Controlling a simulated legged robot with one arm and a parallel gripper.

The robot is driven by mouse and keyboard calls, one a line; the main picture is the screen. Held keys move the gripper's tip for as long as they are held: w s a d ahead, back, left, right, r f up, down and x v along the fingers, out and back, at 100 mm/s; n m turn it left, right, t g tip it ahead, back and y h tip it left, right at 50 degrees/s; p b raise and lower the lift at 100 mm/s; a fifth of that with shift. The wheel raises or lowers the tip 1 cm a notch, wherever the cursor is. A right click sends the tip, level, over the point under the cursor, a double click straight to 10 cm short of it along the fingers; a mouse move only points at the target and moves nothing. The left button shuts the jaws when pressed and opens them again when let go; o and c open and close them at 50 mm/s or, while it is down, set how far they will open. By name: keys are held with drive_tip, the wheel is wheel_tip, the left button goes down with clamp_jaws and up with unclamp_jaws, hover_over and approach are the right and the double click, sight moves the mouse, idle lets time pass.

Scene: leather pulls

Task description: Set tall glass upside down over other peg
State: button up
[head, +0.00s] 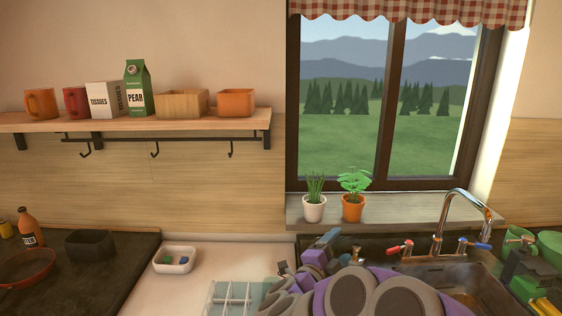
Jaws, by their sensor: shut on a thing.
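A pale rack (212,299) with thin white upright bars and light-green, see-through panels stands on the white counter at the bottom edge, cut off by the frame. I cannot make out which upright is the other peg. My grey and purple arm fills the bottom middle, just right of the rack. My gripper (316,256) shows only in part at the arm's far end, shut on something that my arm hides. No tall glass can be made out clearly.
A sink with a tap (452,222) lies to the right, with green items (535,265) beside it. A small white dish (174,260) sits left of the rack. Two potted plants (353,207) stand on the sill. A shelf (190,121) with hooks hangs at left.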

drive_tip(key=shift+m+b, duration=0.55)
drive_tip(key=shift+m, duration=0.15)
drive_tip(key=m+g+y, duration=0.1)
drive_tip(key=m, duration=0.3)
drive_tip(key=shift+r+y, duration=0.1)
drive_tip(key=shift+y, duration=0.3)
drive_tip(key=m+y, duration=0.1)
drive_tip(key=m, duration=0.3)
drive_tip(key=shift+d+g+y, duration=0.1)
drive_tip(key=shift+g+y, duration=0.3)
drive_tip(key=shift+m+y, duration=0.3)
drive_tip(key=shift+m, duration=0.1)
